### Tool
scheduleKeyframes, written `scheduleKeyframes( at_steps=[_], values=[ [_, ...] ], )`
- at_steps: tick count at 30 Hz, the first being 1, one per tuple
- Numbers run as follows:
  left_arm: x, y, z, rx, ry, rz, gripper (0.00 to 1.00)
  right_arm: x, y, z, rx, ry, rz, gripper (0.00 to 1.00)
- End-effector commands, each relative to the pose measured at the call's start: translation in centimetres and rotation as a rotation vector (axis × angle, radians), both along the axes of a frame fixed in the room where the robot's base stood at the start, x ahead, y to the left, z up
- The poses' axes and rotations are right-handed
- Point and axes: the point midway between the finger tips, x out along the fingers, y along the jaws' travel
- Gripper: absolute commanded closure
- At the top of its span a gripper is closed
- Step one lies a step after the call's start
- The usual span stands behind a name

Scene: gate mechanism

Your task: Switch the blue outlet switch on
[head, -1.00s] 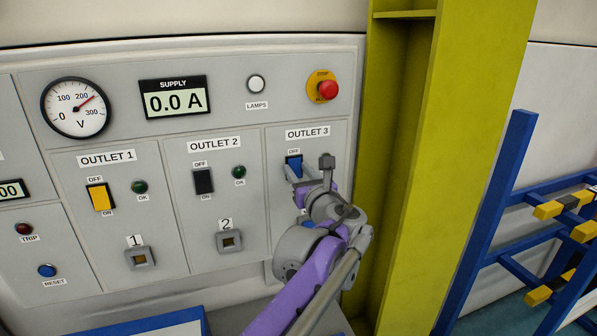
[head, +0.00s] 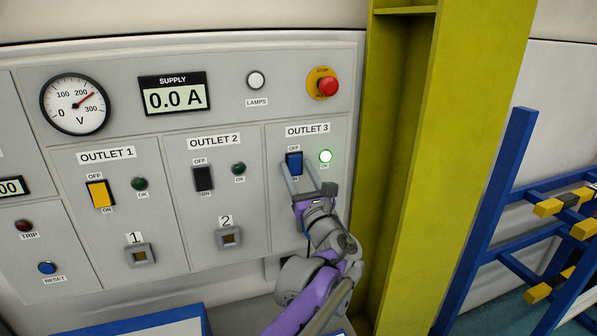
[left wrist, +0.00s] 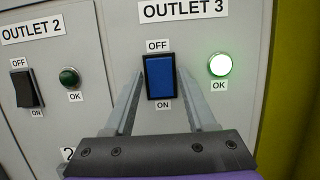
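The blue outlet switch (head: 294,163) is on the OUTLET 3 panel, between its OFF and ON labels. It also shows in the left wrist view (left wrist: 160,77). The OK lamp (head: 325,156) to its right is lit bright green-white, as it also is in the left wrist view (left wrist: 220,64). My left gripper (head: 296,182) is in front of the switch's lower part. In the left wrist view its two fingers (left wrist: 160,88) are apart, one on each side of the switch, with nothing between them but the switch face. I cannot tell whether they touch it. My right gripper is not in view.
A yellow switch (head: 100,195) and a black switch (head: 203,179) are on the panels to the left, with dark green lamps. A red stop button (head: 327,87) is above right. A yellow-green column (head: 430,150) stands close on the right, with a blue rack (head: 495,210) beyond.

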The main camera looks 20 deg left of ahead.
Motion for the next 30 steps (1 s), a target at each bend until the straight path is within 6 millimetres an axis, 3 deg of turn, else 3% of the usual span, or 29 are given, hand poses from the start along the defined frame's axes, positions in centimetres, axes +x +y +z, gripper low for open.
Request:
scheduleKeyframes(
  at_steps=[14,24,30],
  values=[
    [-0.7,-0.6,-0.3,-0.001,0.001,-0.002,0.30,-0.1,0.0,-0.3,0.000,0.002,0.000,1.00],
    [-6.0,-4.2,-2.4,-0.001,0.002,-0.005,0.30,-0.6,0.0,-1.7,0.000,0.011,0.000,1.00],
    [-8.1,-5.5,-3.0,-0.001,0.001,-0.002,0.30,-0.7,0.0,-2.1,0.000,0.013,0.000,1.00]
  ],
)
